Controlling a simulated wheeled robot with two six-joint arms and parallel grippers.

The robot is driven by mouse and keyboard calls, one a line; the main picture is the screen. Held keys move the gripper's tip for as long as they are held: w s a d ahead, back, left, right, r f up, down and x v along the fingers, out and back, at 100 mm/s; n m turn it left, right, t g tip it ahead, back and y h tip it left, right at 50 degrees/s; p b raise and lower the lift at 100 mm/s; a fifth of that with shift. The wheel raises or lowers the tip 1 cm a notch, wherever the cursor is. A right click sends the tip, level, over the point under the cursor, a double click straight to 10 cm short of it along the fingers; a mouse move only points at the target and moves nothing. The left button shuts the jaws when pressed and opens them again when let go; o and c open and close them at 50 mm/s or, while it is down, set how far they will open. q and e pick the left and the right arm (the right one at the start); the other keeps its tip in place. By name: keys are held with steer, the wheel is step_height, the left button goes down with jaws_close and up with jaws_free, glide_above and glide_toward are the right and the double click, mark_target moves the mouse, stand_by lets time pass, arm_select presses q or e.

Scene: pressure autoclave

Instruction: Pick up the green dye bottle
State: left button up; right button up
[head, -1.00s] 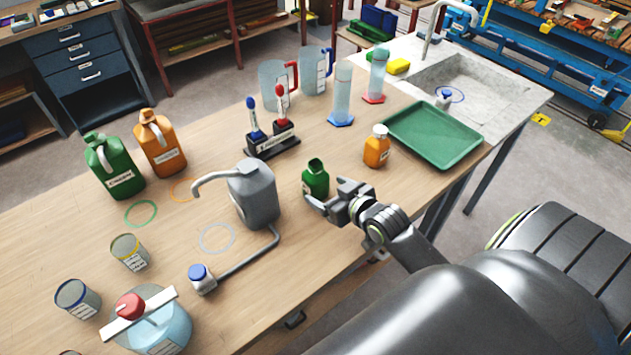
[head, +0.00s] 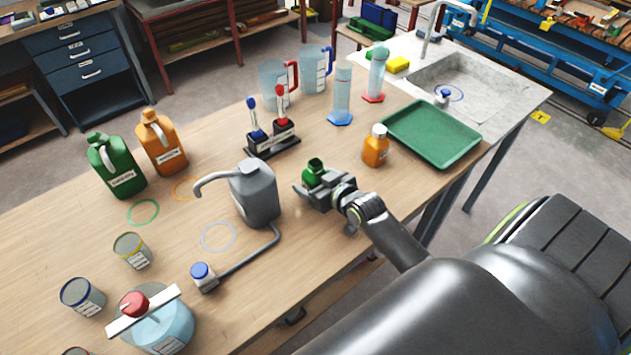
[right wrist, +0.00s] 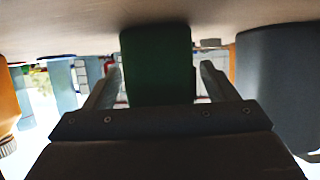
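The small green dye bottle (head: 314,168) stands upright on the wooden workbench (head: 360,215), right of the grey can. My right gripper (head: 318,190) is low at the bottle's near side and hides its lower part in the head view. In the right wrist view, which looks upside down, the green bottle (right wrist: 157,65) lies between the two fingers (right wrist: 159,76). The fingers are apart, with a narrow gap visible on each side of the bottle. My left gripper is not in view.
A grey can (head: 253,192) with a long spout stands close to the left. A small orange bottle (head: 376,146) and a green tray (head: 432,133) are to the right. A pen-like stand (head: 272,140) with blue and red pieces is behind.

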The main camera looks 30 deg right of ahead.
steer(key=c, duration=1.2)
steer(key=shift+r, duration=0.15)
